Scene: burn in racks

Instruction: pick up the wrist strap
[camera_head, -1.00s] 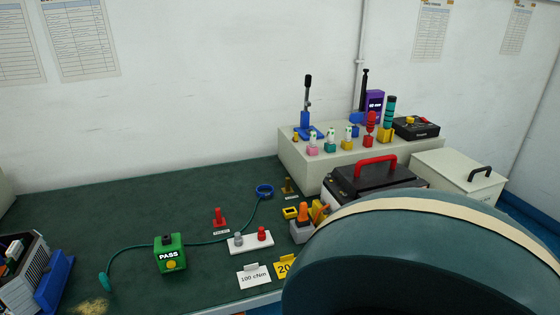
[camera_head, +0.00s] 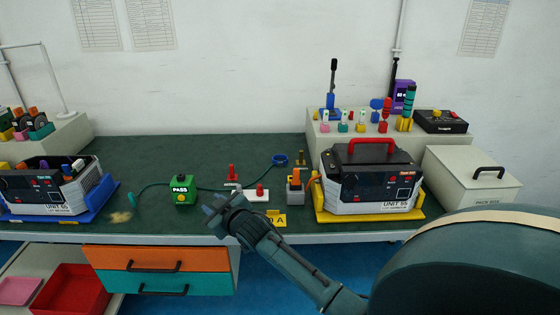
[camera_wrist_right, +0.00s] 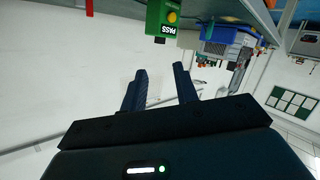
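The wrist strap is a blue ring (camera_head: 280,160) lying on the green bench mat, with a thin teal cord running left behind the green PASS box (camera_head: 181,190) to a teal end piece (camera_head: 131,199). The PASS box also shows upside down in the right wrist view (camera_wrist_right: 163,20). My right gripper (camera_head: 213,209) is at the bench's front edge, to the left of and nearer than the ring, and apart from it. In the right wrist view its fingers (camera_wrist_right: 159,68) are spread with nothing between them. My left gripper is out of view.
Red pegs on a white holder (camera_head: 258,195), a yellow tag (camera_head: 272,221) and a grey block with an orange top (camera_head: 295,184) stand near the ring. The unit with a red handle (camera_head: 372,150) is to the right. The mat behind the PASS box is clear.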

